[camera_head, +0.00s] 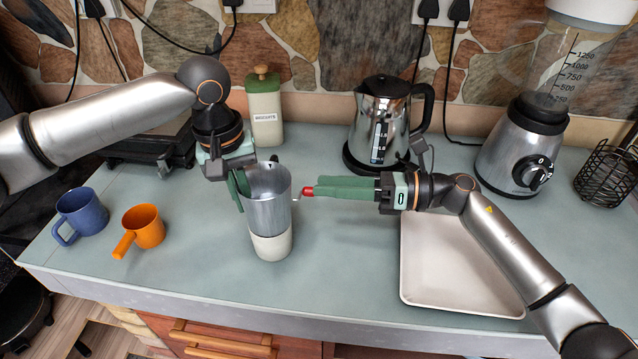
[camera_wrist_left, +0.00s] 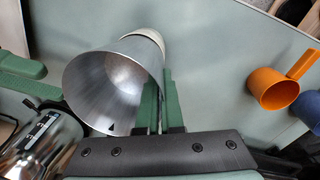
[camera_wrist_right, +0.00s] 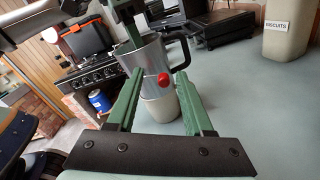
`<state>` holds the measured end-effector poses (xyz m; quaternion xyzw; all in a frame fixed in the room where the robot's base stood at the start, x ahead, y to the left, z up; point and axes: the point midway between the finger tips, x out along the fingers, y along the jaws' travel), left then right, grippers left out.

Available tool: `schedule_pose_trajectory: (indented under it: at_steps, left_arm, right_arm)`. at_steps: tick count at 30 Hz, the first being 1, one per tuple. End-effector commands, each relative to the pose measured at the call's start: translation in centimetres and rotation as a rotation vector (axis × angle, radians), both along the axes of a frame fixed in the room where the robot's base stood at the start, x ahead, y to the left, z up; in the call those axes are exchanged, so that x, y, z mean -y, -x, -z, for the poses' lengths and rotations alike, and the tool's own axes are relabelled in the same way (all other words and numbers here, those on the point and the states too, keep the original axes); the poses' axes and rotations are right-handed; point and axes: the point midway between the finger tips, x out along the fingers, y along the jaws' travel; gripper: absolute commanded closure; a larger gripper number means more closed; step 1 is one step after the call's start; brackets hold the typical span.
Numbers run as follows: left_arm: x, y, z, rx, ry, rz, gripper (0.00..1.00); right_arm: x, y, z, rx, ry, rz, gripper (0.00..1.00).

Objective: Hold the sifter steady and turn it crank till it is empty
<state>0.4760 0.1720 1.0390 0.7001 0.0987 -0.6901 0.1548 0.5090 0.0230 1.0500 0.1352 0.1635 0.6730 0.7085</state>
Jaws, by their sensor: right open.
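The metal sifter (camera_head: 268,198) stands upright on top of a cream container (camera_head: 272,243) on the counter. Its red crank knob (camera_head: 308,191) points right. A dark handle (camera_wrist_right: 185,52) shows on its far side in the right wrist view. The sifter's contents are unclear.
An orange cup (camera_head: 146,226) and a blue mug (camera_head: 84,212) stand at left. A biscuit tin (camera_head: 264,108) and kettle (camera_head: 383,120) stand behind. A white tray (camera_head: 420,285) lies under my right arm, with a blender (camera_head: 525,140) beyond.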

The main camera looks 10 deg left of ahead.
Motion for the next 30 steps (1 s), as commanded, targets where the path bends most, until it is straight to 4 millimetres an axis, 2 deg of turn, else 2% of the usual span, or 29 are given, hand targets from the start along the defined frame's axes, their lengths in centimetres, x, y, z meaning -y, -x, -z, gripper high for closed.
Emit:
schedule_pose_trajectory:
  at_steps: [1,6,12,18,30]
  left_arm:
    - [-0.1,0.0,0.1,0.0,-0.003,-0.002,1.0]
    - [-0.1,0.0,0.1,0.0,-0.003,-0.002,1.0]
    - [-0.1,0.0,0.1,0.0,-0.003,-0.002,1.0]
    - [-0.1,0.0,0.1,0.0,-0.003,-0.002,1.0]
    - [-0.1,0.0,0.1,-0.001,-0.004,-0.002,1.0]
  right_arm:
    - [1.3,0.0,0.0,0.001,0.002,0.004,0.48]
    - [5.0,0.2,-0.1,-0.001,0.003,0.003,0.48]
    - [8.2,0.4,-0.3,0.0,0.004,0.001,0.48]
    - [9.4,0.5,-0.4,0.0,0.0,-0.001,0.48]
    - [9.4,0.5,-0.3,-0.04,-0.001,0.002,0.49]
